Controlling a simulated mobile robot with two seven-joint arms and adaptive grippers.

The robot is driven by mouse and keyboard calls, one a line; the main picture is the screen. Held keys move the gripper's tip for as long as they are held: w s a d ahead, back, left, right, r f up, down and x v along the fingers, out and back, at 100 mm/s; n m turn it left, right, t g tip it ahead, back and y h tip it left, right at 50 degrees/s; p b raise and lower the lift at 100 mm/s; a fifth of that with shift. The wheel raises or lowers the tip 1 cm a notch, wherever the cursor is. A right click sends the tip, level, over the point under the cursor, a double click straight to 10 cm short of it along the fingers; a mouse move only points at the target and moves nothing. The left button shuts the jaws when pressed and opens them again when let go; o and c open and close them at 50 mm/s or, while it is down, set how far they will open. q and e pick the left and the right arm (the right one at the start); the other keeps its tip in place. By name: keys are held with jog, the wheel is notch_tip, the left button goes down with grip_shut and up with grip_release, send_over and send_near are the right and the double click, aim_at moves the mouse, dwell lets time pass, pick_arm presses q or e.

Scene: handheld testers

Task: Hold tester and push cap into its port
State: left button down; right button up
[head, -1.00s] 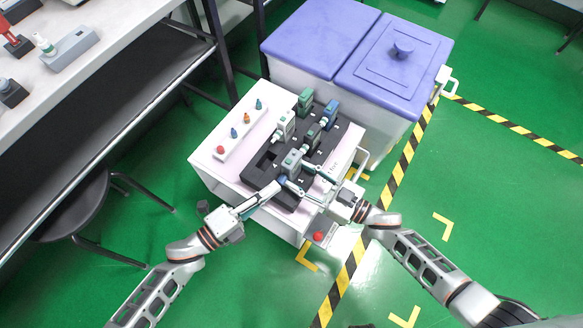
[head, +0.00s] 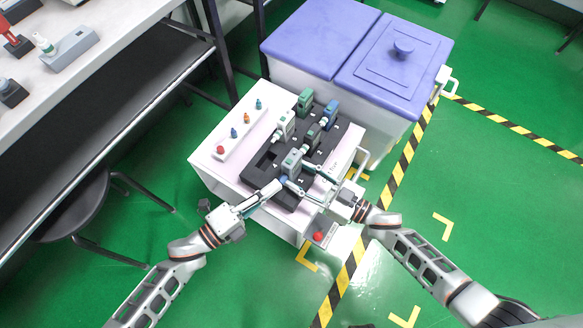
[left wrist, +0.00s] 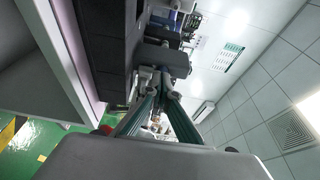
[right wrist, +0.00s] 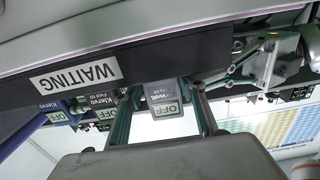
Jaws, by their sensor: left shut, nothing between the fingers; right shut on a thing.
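A grey tester (head: 292,160) stands at the front of the black tray (head: 258,176) in the head view. My right gripper (head: 299,175) is shut on it, one finger on each side. In the right wrist view the tester (right wrist: 165,98) sits between the fingers with a small OFF display. My left gripper (head: 281,183) is shut and empty, its tips close to the tester's near end. In the left wrist view its fingertips (left wrist: 165,82) come together just before a dark body. A small blue spot shows at the tips; I cannot tell if it is a cap. The port is hidden.
Other testers, white (head: 286,126), green (head: 305,101) and blue (head: 330,112), stand farther back in the black tray. A white strip (head: 228,146) holds several coloured caps. A purple-lidded bin (head: 330,40) stands behind the cart. A WAITING label (right wrist: 77,74) faces the right wrist camera.

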jog(key=shift+s+a, duration=0.1)
jog(key=shift+a, duration=0.05)
dwell(0.5)
pick_arm(q)
jog(key=v, duration=1.5)
jog(key=shift+s+d, duration=0.2)
jog(key=shift+s, duration=0.25)
pick_arm(e)
jog(key=o, duration=1.2)
jog(key=shift+c, duration=0.2)
jog(key=v, duration=1.2)
